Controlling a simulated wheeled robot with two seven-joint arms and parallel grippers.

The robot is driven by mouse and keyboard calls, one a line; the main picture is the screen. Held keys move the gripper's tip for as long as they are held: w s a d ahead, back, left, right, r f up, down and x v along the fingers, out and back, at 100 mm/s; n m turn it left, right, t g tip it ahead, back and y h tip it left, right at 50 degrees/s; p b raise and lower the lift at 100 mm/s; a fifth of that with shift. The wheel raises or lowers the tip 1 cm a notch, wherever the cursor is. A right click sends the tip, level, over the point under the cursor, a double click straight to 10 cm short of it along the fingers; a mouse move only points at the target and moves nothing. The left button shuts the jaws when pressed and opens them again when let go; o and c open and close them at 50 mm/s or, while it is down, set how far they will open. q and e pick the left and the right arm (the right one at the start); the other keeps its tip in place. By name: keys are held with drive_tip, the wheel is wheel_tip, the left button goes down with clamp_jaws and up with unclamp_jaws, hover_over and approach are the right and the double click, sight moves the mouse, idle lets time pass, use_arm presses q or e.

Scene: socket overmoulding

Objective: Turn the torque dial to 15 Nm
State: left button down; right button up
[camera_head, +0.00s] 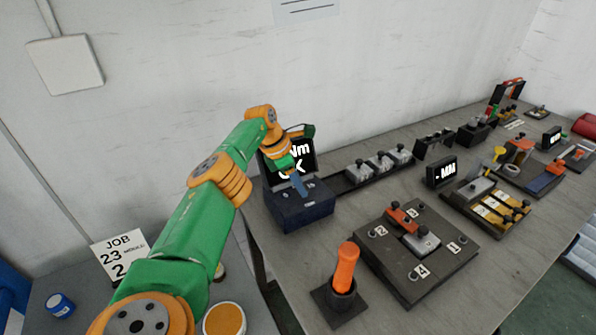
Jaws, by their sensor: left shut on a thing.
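A dark blue box-shaped unit (306,211) with an upright black screen stands at the near left end of the long bench. Its screen (305,150) shows white text, partly covered by my arm; "Nm" and part of "OK" can be read. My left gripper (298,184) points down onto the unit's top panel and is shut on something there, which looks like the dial. The dial itself is hidden by the fingers, so its setting cannot be read. My right gripper is not in view.
An orange-handled tool (347,267) stands in a dark holder at the bench's front. A dark fixture plate (385,262) with numbered labels lies right of it. Blocks with knobs (380,164) line the back. A job card (119,254) stands at the lower left.

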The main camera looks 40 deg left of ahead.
use_arm(q)
drive_tip(key=c, duration=0.7)
unclamp_jaws()
drive_tip(key=shift+o, duration=1.4)
drive_tip(key=shift+w, duration=0.15)
